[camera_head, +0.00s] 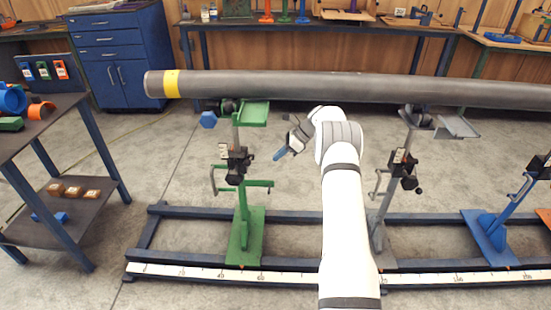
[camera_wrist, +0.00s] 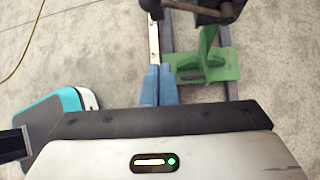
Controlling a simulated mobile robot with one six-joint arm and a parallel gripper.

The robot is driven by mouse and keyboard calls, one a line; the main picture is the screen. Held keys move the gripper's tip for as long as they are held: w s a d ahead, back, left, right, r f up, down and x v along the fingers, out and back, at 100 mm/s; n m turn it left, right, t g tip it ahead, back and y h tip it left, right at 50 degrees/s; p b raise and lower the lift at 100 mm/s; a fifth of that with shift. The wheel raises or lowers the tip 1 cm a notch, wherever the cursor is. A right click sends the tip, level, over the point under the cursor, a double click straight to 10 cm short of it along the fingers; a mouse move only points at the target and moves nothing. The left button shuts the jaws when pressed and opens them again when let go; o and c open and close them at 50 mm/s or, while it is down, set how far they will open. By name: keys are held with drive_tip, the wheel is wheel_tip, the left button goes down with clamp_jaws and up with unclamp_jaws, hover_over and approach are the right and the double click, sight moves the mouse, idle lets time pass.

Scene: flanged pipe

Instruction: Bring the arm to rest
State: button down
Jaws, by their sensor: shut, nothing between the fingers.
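My white arm reaches up from the bottom of the head view, and my gripper (camera_head: 280,155) hangs at its bent end, just below the long grey pipe (camera_head: 330,88) in the picture. Its blue fingers point down to the left, right of the green stand (camera_head: 243,225). In the wrist view the two blue fingers of my gripper (camera_wrist: 158,76) lie side by side, shut, with nothing between them. The green stand's base (camera_wrist: 215,66) shows beyond them, apart from the fingers.
The pipe has a yellow band and rests on stands, including a grey one (camera_head: 380,225). A blue stand (camera_head: 490,232) is at the right. Stands rise from a dark blue floor frame (camera_head: 290,216) with a scale strip. A shelf table (camera_head: 95,200) is at the left.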

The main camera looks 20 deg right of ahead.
drive_tip(key=shift+r, duration=0.1)
drive_tip(key=s+a+r+n+h+p, duration=0.2)
drive_tip(key=s+a+r+n, duration=0.25)
drive_tip(key=s+r, duration=0.55)
drive_tip(key=s+a+r+n+h+p, duration=0.25)
drive_tip(key=s+r+n, duration=0.35)
drive_tip(key=r, duration=0.8)
drive_tip(key=s+a+r+n+h+p, duration=0.1)
drive_tip(key=s+n, duration=0.5)
drive_tip(key=s, duration=0.9)
drive_tip(key=s+a+r+n+t+h+p, duration=0.1)
drive_tip(key=s+r+n+h+p, duration=0.2)
drive_tip(key=s, duration=1.2)
drive_tip(key=r+n+p, duration=0.1)
drive_tip(key=n, duration=0.1)
drive_tip(key=shift+s+a+r+n, duration=0.2)
drive_tip(key=shift+a+r+n, duration=0.15)
drive_tip(key=shift+r, duration=0.05)
